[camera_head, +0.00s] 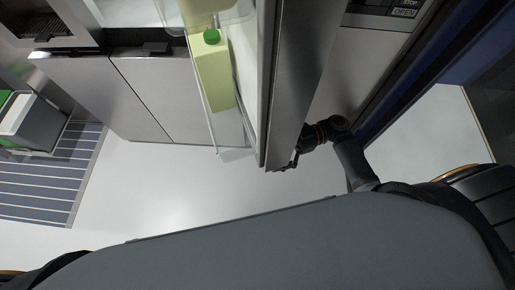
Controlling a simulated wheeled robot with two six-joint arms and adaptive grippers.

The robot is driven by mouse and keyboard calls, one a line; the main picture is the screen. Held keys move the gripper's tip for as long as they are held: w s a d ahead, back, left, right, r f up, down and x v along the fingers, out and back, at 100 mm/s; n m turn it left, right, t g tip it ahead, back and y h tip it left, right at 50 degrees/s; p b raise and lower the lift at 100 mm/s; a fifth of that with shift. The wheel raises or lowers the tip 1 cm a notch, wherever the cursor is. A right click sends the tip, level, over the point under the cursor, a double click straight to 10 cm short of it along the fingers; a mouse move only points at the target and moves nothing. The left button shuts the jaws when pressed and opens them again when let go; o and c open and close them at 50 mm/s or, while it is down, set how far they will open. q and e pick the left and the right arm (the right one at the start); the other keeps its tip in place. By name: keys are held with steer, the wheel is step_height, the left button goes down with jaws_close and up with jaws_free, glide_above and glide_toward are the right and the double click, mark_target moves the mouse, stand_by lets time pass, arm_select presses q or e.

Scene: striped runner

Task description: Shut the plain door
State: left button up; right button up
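The plain door (293,85) is a grey door standing open, seen almost edge-on from above. Its inner side faces left and carries clear shelves. A pale green carton (211,75) with a green cap stands in one shelf. My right gripper (286,166) is at the door's lower near end, on its right, outer side. It looks close to or touching the door, but I cannot tell which. Its fingers are small, dark and partly hidden, so their opening is unclear. My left gripper is out of view.
Grey cabinets (150,95) stand at the left, beyond the shelves. A striped runner (50,180) and a grey bin (32,122) are at far left. An appliance with a blue edge (400,100) stands at the right. The pale floor (180,195) left of the door is clear.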

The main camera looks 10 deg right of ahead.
steer(key=shift+s+a, duration=0.15)
steer(key=shift+a, duration=1.3)
steer(key=c, duration=1.3)
steer(key=shift+c, duration=0.2)
